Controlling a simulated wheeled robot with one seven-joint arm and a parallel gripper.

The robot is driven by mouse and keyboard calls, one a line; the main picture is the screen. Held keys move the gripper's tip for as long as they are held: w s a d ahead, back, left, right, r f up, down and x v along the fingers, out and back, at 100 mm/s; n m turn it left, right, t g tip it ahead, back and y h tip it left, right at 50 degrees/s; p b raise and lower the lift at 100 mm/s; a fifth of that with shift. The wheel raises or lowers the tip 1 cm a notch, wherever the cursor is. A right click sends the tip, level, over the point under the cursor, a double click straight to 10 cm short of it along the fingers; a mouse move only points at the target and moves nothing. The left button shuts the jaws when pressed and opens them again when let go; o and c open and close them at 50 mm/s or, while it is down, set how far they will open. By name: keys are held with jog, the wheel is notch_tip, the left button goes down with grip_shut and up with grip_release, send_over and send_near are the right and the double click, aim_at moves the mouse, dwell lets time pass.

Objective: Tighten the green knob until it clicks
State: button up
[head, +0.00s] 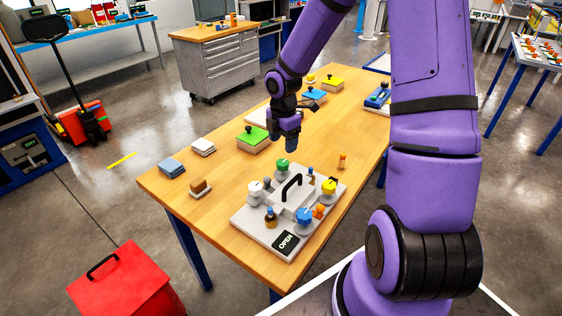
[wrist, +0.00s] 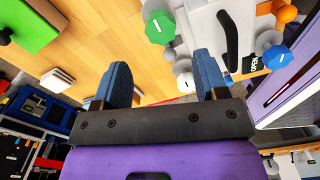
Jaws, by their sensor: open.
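The green knob (head: 282,164) stands at the far side of a light grey panel (head: 251,228) on the wooden table. In the wrist view the green knob (wrist: 160,27) has a white mark on its top and lies ahead of the gap between my fingers, not between them. My gripper (head: 284,143) is open and empty, above the table just beyond the green knob. It also shows in the wrist view (wrist: 161,66), with two blue fingers spread apart. I see no contact with the knob.
The panel also bears a black handle (head: 291,186), a blue knob (head: 304,215), a yellow knob (head: 329,187), a white knob (head: 254,188) and an OPEN label (head: 286,242). A green block (head: 253,139) stands behind to the left.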

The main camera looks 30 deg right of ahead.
aim_at(283, 162)
notch_tip(283, 162, down, 8)
jog(key=shift+r, duration=0.1)
dwell(0.4)
jog(key=c, duration=0.9)
jog(key=shift+c, duration=0.2)
